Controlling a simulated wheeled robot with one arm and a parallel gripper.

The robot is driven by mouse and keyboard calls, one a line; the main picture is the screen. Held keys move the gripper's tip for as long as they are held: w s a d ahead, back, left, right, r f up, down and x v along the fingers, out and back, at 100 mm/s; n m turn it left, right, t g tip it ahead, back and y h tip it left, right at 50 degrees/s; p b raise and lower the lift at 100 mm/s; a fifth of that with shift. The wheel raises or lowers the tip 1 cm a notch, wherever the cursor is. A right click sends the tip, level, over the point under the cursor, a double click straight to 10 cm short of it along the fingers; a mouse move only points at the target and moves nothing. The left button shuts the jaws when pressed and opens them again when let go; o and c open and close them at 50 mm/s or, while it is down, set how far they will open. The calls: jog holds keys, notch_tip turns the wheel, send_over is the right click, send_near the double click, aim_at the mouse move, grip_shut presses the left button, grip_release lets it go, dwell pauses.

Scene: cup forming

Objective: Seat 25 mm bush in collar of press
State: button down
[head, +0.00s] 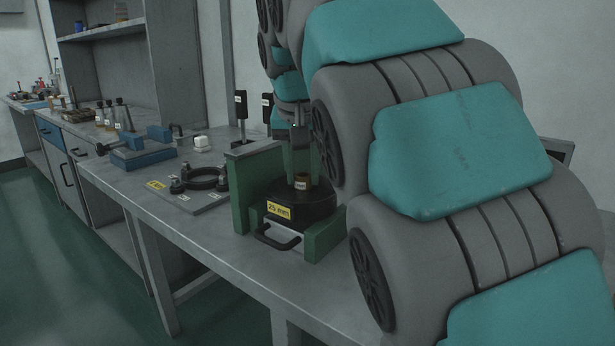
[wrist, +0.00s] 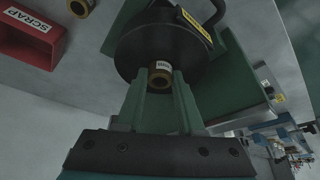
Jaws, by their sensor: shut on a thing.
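The press (head: 325,238) is a green frame on the bench with a black round collar (head: 290,207) that bears a yellow "25 mm" label. The collar also shows in the wrist view (wrist: 128,48). My gripper (head: 301,172) points down over the collar. Its green fingers (wrist: 160,88) are shut on a small brass-coloured bush (head: 303,183) with a white tag, which also shows in the wrist view (wrist: 161,71). The bush looks upright at the collar's middle. Its lower end and the collar's bore are hidden, so I cannot tell whether it is in the bore.
A red scrap bin (wrist: 32,35) and another brass bush (wrist: 80,7) lie beside the press. A plate with a black ring (head: 205,179) and a blue vise (head: 143,155) stand to the left on the bench. A black handle (head: 277,238) sticks out in front of the press.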

jog(key=shift+r, duration=0.1)
jog(key=c, duration=0.5)
grip_release()
